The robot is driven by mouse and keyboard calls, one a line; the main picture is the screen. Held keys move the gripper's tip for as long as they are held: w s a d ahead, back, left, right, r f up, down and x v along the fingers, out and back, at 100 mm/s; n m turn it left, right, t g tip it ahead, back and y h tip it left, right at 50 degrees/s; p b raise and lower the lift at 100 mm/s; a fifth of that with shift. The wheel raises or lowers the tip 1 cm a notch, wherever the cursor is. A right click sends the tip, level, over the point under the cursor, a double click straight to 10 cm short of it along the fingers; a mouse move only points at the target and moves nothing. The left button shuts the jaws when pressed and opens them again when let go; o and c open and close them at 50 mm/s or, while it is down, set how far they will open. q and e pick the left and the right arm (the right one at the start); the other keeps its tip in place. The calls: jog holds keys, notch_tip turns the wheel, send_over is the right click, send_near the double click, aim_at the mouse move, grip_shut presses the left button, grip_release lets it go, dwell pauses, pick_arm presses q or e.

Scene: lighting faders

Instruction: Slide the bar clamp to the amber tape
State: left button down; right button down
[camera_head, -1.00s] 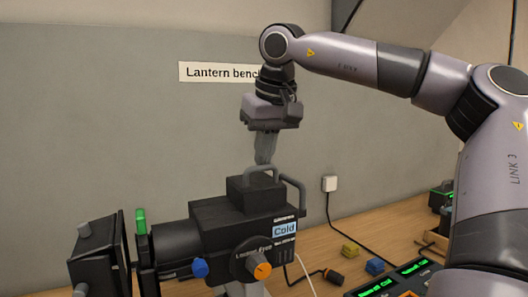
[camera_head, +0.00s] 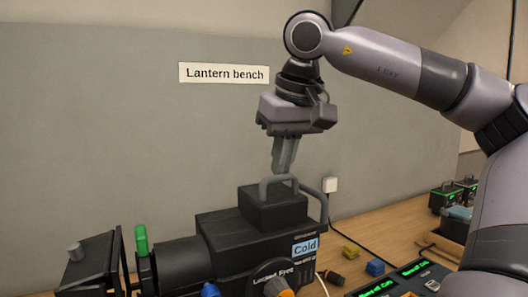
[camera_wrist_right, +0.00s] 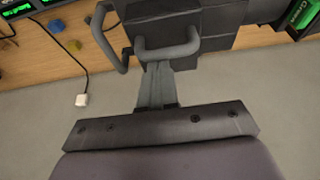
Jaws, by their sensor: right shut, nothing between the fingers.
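I cannot pick out the bar clamp or the amber tape in these frames. A large black lantern (camera_head: 255,238) with a "Cold" label stands in the lower middle. It has a grey loop handle (camera_head: 278,181) on top, also in the right wrist view (camera_wrist_right: 190,45). My right gripper (camera_head: 282,170) points down at this handle with its fingers shut and empty. In the wrist view the fingers (camera_wrist_right: 157,68) reach the handle bar; I cannot tell whether they press on it. My left gripper is not in view.
A green clip (camera_head: 141,240) stands up at the lantern's left. Yellow (camera_head: 350,250) and blue (camera_head: 375,267) blocks lie on the wooden bench. A console (camera_head: 395,284) with green displays is at lower right. Black boxes (camera_head: 446,197) stand farther right. The grey wall is behind.

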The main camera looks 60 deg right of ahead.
jog(key=v, duration=0.7)
jog(key=shift+p, duration=0.4)
jog(key=shift+s, duration=0.1)
